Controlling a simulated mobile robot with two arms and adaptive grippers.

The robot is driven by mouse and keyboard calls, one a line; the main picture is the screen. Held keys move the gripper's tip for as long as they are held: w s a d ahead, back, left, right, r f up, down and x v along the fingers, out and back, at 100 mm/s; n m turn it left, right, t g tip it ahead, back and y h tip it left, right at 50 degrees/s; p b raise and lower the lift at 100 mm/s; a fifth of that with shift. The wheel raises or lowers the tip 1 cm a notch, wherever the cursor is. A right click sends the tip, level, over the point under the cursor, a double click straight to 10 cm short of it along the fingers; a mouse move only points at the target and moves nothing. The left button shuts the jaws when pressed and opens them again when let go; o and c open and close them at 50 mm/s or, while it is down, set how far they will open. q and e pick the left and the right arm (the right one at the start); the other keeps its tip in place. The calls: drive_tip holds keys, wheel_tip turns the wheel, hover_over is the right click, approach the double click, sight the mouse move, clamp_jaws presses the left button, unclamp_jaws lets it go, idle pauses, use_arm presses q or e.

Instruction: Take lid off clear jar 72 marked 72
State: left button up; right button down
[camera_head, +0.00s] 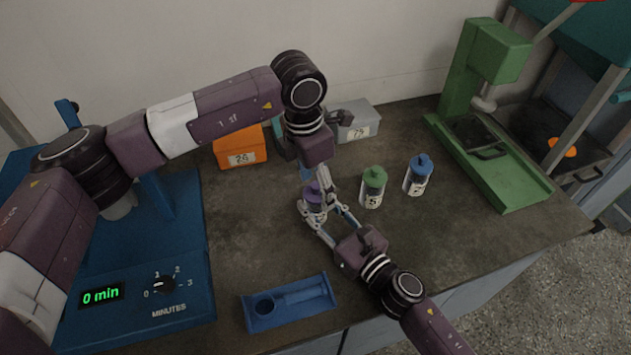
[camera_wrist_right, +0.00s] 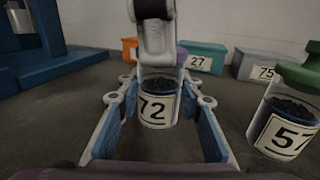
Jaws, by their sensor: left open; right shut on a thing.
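Clear jar 72 (camera_wrist_right: 158,105) holds dark grains and stands upright on the bench, its label facing the right wrist camera. Its purple lid (camera_head: 312,190) is on top, partly hidden behind my left gripper in the right wrist view. My right gripper (camera_head: 319,208) is shut on the jar's body from the front, with blue-padded fingers on either side; it also shows in the right wrist view (camera_wrist_right: 160,125). My left gripper (camera_head: 318,178) is open and points down from above, right at the lid. I cannot tell whether its fingers touch the lid.
Green-lidded jar 57 (camera_head: 373,188) and a blue-lidded jar (camera_head: 418,175) stand to the right. Orange (camera_head: 240,148), teal (camera_wrist_right: 203,58) and grey (camera_head: 357,122) boxes stand behind. A blue tray (camera_head: 288,303) lies in front. The blue shaker (camera_head: 190,270) is left, a green press (camera_head: 500,165) right.

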sight(316, 185)
use_arm(q)
drive_tip(key=c, duration=1.4)
drive_tip(key=shift+r, duration=0.1)
drive_tip(key=shift+r, duration=0.2)
drive_tip(key=shift+r, duration=0.9)
drive_tip(key=shift+r, duration=0.1)
drive_tip(key=shift+r, duration=1.9)
use_arm(e)
drive_tip(key=c, duration=1.3)
unclamp_jaws()
drive_tip(key=shift+o, duration=0.2)
